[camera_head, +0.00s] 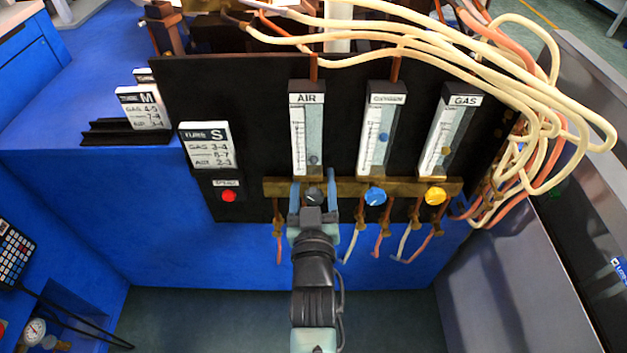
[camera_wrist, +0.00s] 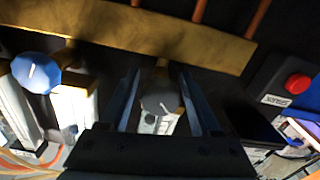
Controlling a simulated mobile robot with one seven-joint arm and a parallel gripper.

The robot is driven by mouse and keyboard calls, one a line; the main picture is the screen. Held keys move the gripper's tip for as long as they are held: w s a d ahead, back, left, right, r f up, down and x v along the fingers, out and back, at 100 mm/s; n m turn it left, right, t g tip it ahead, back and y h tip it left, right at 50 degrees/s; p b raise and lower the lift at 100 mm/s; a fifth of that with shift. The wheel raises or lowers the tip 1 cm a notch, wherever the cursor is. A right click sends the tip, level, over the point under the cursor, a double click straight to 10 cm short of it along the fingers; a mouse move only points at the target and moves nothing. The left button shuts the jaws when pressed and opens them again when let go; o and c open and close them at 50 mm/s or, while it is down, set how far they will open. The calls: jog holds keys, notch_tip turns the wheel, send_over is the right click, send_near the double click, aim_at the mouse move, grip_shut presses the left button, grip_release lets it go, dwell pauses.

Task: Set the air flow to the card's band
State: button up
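The card (camera_head: 206,147) on the black panel is marked S; it seems to read GAS 3-4, a middle line 6-7 and AIR 2-3, in small print. The AIR flow tube (camera_head: 306,128) has a dark float (camera_head: 313,160) near its bottom; its scale is too small to read. The dark grey air knob (camera_head: 314,195) sits below it on the brass bar. In the wrist view the knob (camera_wrist: 159,102) lies between the fingers of my gripper (camera_wrist: 160,74), with gaps on both sides. My gripper (camera_head: 314,186) is open around the knob, not visibly touching it.
A blue knob (camera_head: 375,196) and a yellow knob (camera_head: 435,196) sit to the right on the brass bar (camera_head: 350,187). A red button (camera_head: 229,196) is left. Hoses (camera_head: 480,50) hang across the upper right. Other cards (camera_head: 142,107) stand on the blue bench.

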jog(key=shift+o, duration=0.2)
jog(key=s+p, duration=0.2)
jog(key=s, duration=1.1)
